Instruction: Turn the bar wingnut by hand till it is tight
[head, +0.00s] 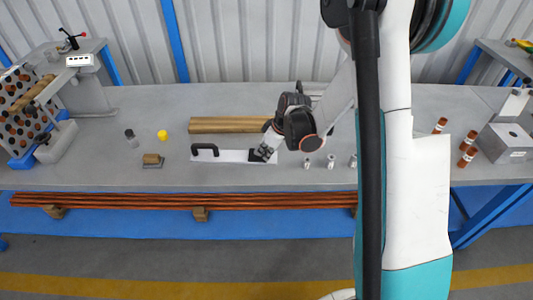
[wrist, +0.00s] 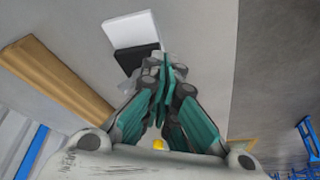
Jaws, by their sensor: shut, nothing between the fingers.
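My gripper (head: 264,154) is low over the bench, at the right end of a white plate (head: 225,156) with a black handle (head: 204,148). In the wrist view my gripper (wrist: 163,70) is shut, its green-sided fingers together with nothing between them. A black patch (wrist: 130,60) and a white part (wrist: 129,29) of the plate show just beyond the fingertips. Whether the tips touch the plate I cannot tell. A perforated, round-holed part (head: 18,112) stands at the far left. I cannot make out the bar wingnut for certain in either view.
A wooden beam (head: 228,125) lies behind the plate; it shows left in the wrist view (wrist: 55,78). A yellow piece (head: 162,135), a dark cylinder (head: 131,138) and a small block (head: 152,160) stand left. Small metal parts (head: 331,161) and brown cylinders (head: 467,155) stand right.

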